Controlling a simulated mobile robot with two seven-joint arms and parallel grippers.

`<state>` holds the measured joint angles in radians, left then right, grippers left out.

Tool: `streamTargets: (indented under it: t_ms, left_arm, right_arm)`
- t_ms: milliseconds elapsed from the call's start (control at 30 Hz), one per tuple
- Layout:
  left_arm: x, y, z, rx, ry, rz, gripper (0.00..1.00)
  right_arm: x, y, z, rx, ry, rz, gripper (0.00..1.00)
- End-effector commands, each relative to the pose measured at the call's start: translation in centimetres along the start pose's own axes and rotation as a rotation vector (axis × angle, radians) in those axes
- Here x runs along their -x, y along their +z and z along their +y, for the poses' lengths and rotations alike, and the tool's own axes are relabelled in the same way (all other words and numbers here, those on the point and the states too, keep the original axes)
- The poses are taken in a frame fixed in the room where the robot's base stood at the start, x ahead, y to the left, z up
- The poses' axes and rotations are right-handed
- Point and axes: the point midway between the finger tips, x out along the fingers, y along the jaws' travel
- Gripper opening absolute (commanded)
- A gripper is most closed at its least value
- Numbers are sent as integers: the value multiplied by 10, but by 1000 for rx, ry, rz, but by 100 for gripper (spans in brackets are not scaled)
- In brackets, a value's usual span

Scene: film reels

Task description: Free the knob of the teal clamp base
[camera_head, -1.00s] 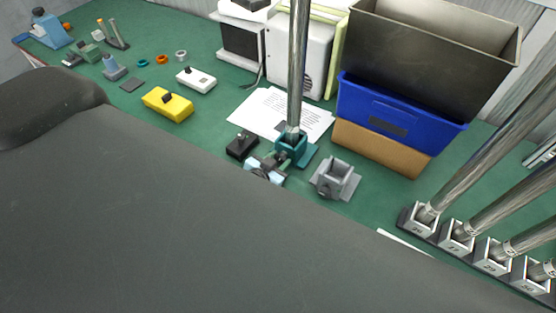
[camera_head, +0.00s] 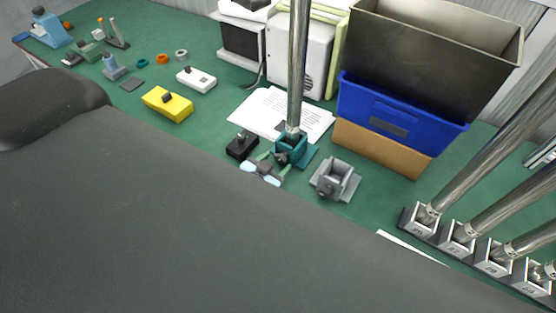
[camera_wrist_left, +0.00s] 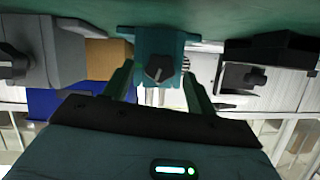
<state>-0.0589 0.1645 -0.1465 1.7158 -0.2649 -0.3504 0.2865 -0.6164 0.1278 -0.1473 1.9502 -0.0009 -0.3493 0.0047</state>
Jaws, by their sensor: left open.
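The teal clamp base (camera_head: 291,153) stands on the green bench with a tall metal pole (camera_head: 297,70) upright in it. It also shows in the left wrist view (camera_wrist_left: 150,42), with its dark knob (camera_wrist_left: 158,68) facing the camera. My left gripper (camera_head: 268,163) is just in front of the base. In the left wrist view its two green fingers (camera_wrist_left: 157,82) are spread apart, one on each side of the knob. They look clear of it. Most of my left arm hides the lower left of the head view. My right gripper is not in view.
A grey clamp base (camera_head: 335,178) stands to the right and a black block (camera_head: 242,146) to the left. Behind are white paper (camera_head: 262,108), a blue bin (camera_head: 400,120) and a cardboard box (camera_head: 380,150). Several poles stand in numbered holders (camera_head: 458,235) at right.

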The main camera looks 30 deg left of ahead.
Motion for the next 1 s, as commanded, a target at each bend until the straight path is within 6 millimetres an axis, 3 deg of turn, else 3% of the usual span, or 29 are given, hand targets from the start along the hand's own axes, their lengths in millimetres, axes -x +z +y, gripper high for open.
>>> streamTargets:
  t_ms: [200, 433, 833, 1000]
  left_arm:
    - [33, 2, 0, 0, 0, -3, 57]
    - [54, 1, 0, 0, 0, -1, 57]
    - [57, 1, 0, -1, 0, 0, 57]
    - [44, 16, -1, -3, 25, 28, 57]
  right_arm:
    - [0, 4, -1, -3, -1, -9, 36]
    - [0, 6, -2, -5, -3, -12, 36]
    - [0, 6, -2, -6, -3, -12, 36]
    - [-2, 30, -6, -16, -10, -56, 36]
